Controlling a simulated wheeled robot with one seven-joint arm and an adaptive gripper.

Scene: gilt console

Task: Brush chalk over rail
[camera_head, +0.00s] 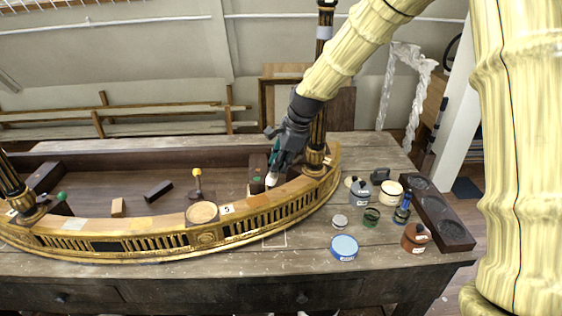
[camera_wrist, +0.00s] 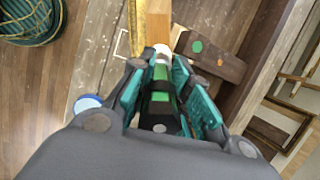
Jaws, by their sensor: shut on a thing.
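The rail (camera_head: 155,235) is a long curved gilt front with a pierced gallery and a tan wooden top. In the wrist view a strip of the rail (camera_wrist: 158,28) runs up from the tool tip. My gripper (camera_head: 277,163) is above the rail's right part, fingers pointing down. In the wrist view my gripper (camera_wrist: 163,92) is shut on a brush (camera_wrist: 161,76) with a dark and green handle and a pale tip. The pale tip is at the rail's top; I cannot tell whether it touches. No separate chalk can be made out.
A dark block with a green dot (camera_head: 257,173) stands just left of the gripper. A gilded dark column (camera_head: 316,140) rises close on the right.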

